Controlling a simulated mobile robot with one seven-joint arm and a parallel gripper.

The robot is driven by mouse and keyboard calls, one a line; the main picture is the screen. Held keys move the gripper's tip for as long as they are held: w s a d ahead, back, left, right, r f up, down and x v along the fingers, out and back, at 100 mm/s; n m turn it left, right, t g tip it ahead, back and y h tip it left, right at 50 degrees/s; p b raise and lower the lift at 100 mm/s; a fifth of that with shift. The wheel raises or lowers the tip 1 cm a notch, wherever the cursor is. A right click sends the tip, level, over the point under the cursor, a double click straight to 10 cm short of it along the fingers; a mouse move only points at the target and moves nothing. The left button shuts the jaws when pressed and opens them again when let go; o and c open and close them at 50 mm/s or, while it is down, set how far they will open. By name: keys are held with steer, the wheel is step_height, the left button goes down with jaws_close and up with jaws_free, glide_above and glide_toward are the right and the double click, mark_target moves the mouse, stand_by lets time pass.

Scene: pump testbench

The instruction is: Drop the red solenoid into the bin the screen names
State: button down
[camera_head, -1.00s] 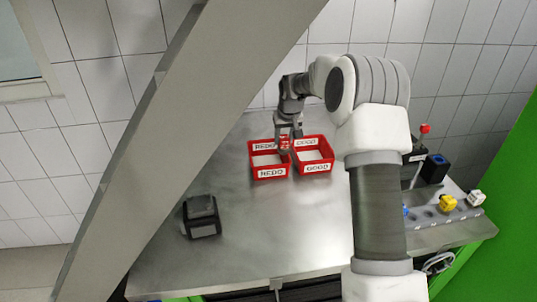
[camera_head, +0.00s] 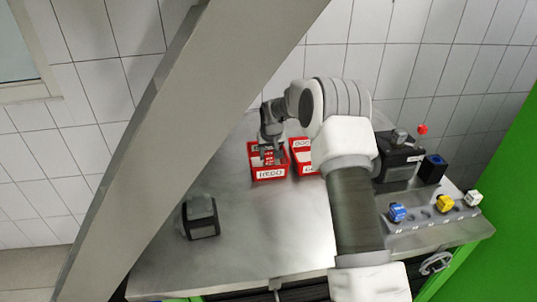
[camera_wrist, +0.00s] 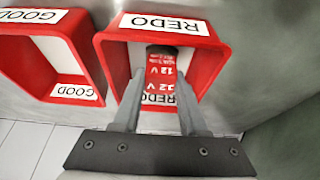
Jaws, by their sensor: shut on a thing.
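My gripper (camera_head: 268,150) is shut on the red solenoid (camera_wrist: 161,75), which has a dark end and white "12 V" lettering. In the wrist view it holds the solenoid over the inside of the red REDO bin (camera_wrist: 107,62). In the head view the REDO bin (camera_head: 253,168) stands left of the red GOOD bin (camera_head: 296,165), which my arm partly hides. The GOOD bin is at the left in the wrist view (camera_wrist: 85,50). Whether the solenoid touches the bin floor I cannot tell. A dark box (camera_head: 200,217), perhaps the screen, shows no readable text.
At the right of the metal table (camera_head: 240,240) are a dark machine with a red knob (camera_head: 422,130), a black block with a blue top (camera_head: 433,167), and a rail (camera_head: 430,218) with blue, yellow and white pieces. The table's middle is clear.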

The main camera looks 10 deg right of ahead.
steer(key=shift+f+b, duration=0.45)
steer(key=shift+f, duration=0.15)
steer(key=shift+c, duration=2.2)
jaws_free()
steer(key=shift+r, duration=0.1)
steer(key=shift+r+p, duration=0.65)
steer(key=shift+p, duration=0.05)
steer(key=v, duration=1.1)
steer(key=shift+s+r+b, duration=0.15)
steer(key=shift+r+b, duration=0.25)
steer(key=shift+b, duration=0.05)
